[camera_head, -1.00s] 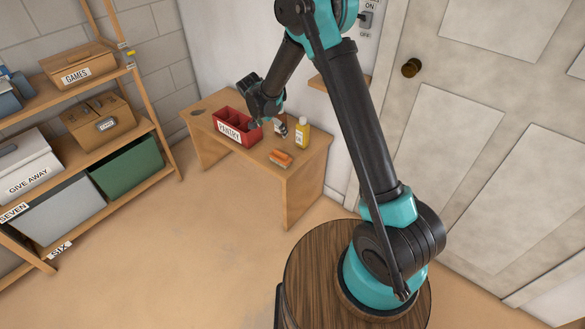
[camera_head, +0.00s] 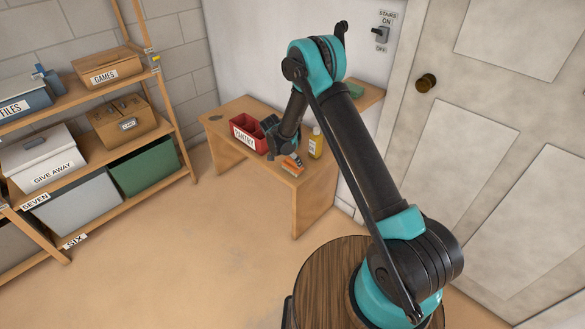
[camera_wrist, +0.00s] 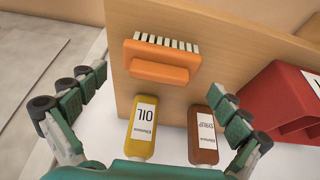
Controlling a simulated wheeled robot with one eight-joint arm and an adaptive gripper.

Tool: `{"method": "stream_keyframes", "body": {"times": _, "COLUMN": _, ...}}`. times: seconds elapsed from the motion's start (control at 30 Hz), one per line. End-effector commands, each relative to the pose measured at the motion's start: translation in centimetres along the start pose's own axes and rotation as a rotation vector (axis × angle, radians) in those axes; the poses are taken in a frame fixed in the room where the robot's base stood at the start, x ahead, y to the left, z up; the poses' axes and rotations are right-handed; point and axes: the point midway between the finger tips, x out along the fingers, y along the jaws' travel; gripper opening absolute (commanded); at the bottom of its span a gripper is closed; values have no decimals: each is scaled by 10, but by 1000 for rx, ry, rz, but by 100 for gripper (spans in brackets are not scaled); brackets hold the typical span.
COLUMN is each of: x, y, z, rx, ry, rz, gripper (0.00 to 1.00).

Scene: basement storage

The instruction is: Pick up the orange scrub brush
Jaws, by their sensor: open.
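The orange scrub brush (camera_wrist: 160,62) lies on the small wooden table, its white-and-dark bristles toward the top of the wrist view. In the head view the brush (camera_head: 291,165) is near the table's front right edge, just below my gripper (camera_head: 281,143). In the wrist view my gripper (camera_wrist: 160,86) is open, with one finger to the left and one to the right of the brush. The brush is between and beyond the fingertips, and nothing is held. The gap between fingers and brush is hard to judge.
A yellow oil bottle (camera_wrist: 142,130) and a brown syrup bottle (camera_wrist: 203,135) stand close to the brush, between my fingers in the wrist view. A red pantry bin (camera_head: 246,134) stands left on the table (camera_head: 225,112). Labelled shelves (camera_head: 160,98) stand farther left.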

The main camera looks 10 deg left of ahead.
Motion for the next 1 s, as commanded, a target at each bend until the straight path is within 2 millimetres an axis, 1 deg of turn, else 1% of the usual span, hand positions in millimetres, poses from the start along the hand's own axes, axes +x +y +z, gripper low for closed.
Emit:
{"method": "stream_keyframes", "body": {"times": 0.17, "x": 10, "y": 0, "z": 0, "rx": 0, "ry": 0, "rz": 0, "gripper": 100}}
{"method": "stream_keyframes", "body": {"times": 0.4, "x": 43, "y": -2, "z": -1, "rx": 1, "ry": 0, "rz": 0, "gripper": 100}}
{"method": "stream_keyframes", "body": {"times": 0.5, "x": 52, "y": -1, "z": -1, "rx": 1, "ry": 0, "rz": 0, "gripper": 100}}
{"method": "stream_keyframes", "body": {"times": 0.6, "x": 56, "y": -1, "z": -1, "rx": 0, "ry": 0, "rz": 0, "gripper": 100}}
{"method": "stream_keyframes", "body": {"times": 0.8, "x": 57, "y": -1, "z": -1, "rx": 0, "ry": 0, "rz": 0, "gripper": 100}}
{"method": "stream_keyframes", "body": {"times": 0.87, "x": 56, "y": -1, "z": -1, "rx": 0, "ry": 0, "rz": 0, "gripper": 94}}
{"method": "stream_keyframes", "body": {"times": 1.0, "x": 56, "y": -1, "z": -1, "rx": 0, "ry": 0, "rz": 0, "gripper": 76}}
